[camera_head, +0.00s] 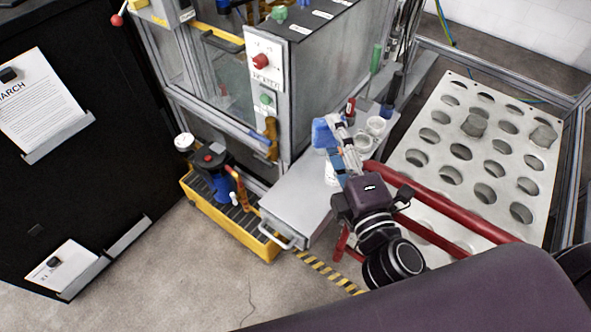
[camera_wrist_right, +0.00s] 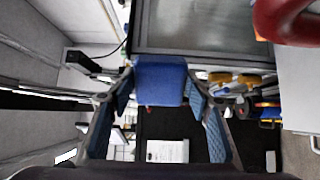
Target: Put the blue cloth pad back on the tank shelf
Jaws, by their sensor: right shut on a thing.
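The blue cloth pad (camera_head: 324,132) is held at the tips of my right gripper (camera_head: 338,145), above a grey metal shelf (camera_head: 295,196) beside the tank cabinet (camera_head: 323,75). In the right wrist view the pad (camera_wrist_right: 160,80) sits between the two blue-padded fingers of my right gripper (camera_wrist_right: 160,92). From these views I cannot tell how high the pad is above the shelf. My left gripper is not in view.
White cups (camera_head: 375,126) and small bottles stand on the shelf's far end. A red rail (camera_head: 440,203) and a white perforated panel (camera_head: 440,135) lie to the right. A yellow tray (camera_head: 262,243) with tools sits on the left. The shelf's near part is bare.

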